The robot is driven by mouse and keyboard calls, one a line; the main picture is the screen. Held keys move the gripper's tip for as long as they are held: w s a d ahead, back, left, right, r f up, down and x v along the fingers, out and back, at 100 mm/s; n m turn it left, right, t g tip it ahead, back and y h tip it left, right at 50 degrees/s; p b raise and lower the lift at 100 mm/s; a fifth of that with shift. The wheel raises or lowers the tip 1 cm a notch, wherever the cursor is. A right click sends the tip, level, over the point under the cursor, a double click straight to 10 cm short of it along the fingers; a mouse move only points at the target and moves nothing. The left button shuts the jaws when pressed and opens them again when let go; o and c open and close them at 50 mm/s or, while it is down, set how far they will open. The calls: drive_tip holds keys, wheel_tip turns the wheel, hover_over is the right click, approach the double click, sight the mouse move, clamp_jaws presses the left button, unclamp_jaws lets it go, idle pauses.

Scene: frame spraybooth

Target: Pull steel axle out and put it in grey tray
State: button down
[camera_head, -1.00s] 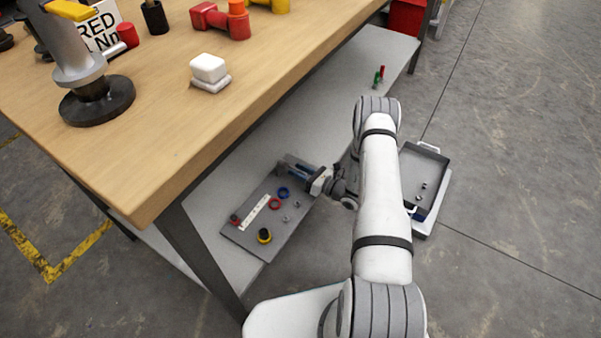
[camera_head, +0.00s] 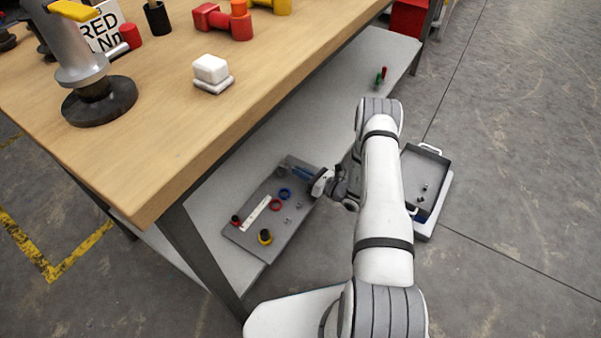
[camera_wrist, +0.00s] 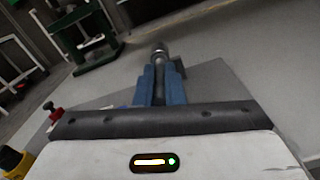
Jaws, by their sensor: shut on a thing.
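My gripper (camera_wrist: 161,90) is shut on the steel axle (camera_wrist: 159,52); in the wrist view the axle's round grey end shows just past the blue fingertips. In the head view my gripper (camera_head: 303,173) is over the far end of a grey board (camera_head: 262,243) on the bench's lower shelf. Whether the axle is still in its holder cannot be told. The grey tray (camera_head: 439,158) is on the right, partly behind my arm, with a few small metal pieces in it.
The wooden bench top (camera_head: 150,150) overhangs the shelf (camera_head: 340,85). Small green and red pieces (camera_head: 381,76) lie at the shelf's far end.

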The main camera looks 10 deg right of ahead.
drive_tip(key=shift+s+d, duration=0.35)
idle(0.3)
drive_tip(key=shift+v, duration=2.45)
drive_tip(key=shift+s+d, duration=0.25)
